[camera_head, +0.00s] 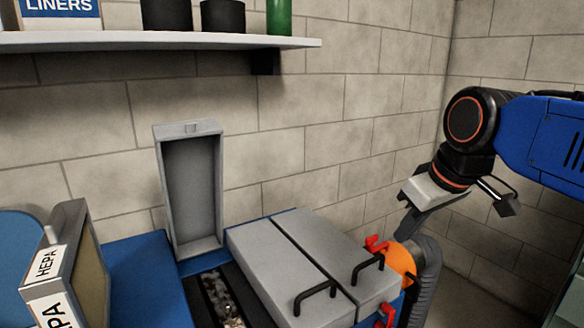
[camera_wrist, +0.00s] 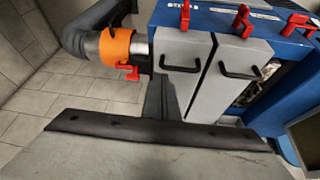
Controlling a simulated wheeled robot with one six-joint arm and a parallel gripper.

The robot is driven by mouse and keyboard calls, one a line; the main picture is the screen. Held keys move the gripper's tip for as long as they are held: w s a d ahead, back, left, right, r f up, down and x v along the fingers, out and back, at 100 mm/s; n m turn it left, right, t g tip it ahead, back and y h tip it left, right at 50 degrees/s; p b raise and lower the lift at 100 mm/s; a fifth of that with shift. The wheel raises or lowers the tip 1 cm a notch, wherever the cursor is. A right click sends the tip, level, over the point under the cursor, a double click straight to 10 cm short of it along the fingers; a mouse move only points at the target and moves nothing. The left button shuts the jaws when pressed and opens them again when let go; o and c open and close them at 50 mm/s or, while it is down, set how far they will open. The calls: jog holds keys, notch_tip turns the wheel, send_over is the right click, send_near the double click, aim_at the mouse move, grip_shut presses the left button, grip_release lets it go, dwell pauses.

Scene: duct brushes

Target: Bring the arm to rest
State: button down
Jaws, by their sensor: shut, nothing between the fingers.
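My gripper (camera_head: 405,230) hangs from the blue and black arm at the right of the head view. Its fingers are shut and empty, pointing down near the orange hose collar (camera_head: 402,262). In the wrist view the dark fingers of my gripper (camera_wrist: 160,98) show in front of the grey lids. I cannot tell the exact gap between the fingertips and the collar.
The blue unit has two closed grey lids (camera_head: 290,275) with black handles, and one raised lid (camera_head: 190,190) beside an open slot with debris (camera_head: 222,300). Red latches (camera_wrist: 242,20) stick out. HEPA filters (camera_head: 60,262) stand at left. A shelf (camera_head: 150,41) hangs above.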

jog(key=s+d+f+m, duration=0.2)
jog(key=s+f, duration=0.3)
jog(key=f, duration=0.3)
jog(key=s+d+f+m+h, duration=0.1)
jog(key=s+d+f+m, duration=0.2)
jog(key=f, duration=0.6)
jog(key=s+d, duration=0.2)
jog(key=shift+s+f+h, duration=0.25)
jog(key=shift+s+h, duration=0.05)
jog(key=shift+s, duration=0.05)
